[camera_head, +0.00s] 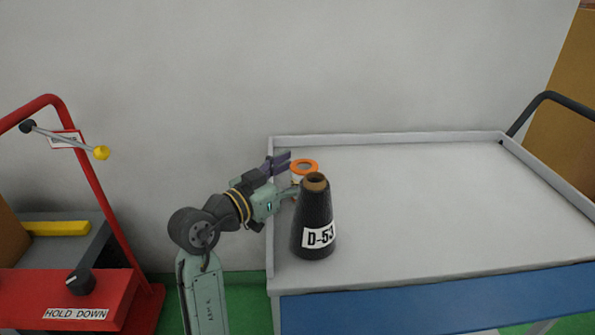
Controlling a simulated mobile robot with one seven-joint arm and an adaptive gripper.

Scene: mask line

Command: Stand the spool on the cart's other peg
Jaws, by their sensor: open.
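A small spool (305,167) with an orange rim and a pale body stands near the left edge of the grey cart (430,210), partly hidden by the cone in front of it. My gripper (291,177) is open just left of it, one finger at its far side and one at its near side. I cannot tell whether the fingers touch it. A tall black cone (313,225) labelled D-53, with a brown top, stands upright in front of the spool, close to the gripper's near finger. No bare peg shows on the cart.
The cart has a raised rim (390,138) and a blue front edge (440,303). Its middle and right are clear. A red machine (75,295) marked HOLD DOWN, with a yellow-knobbed lever (100,153), stands at the left. A dark handle (555,100) rises at the right.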

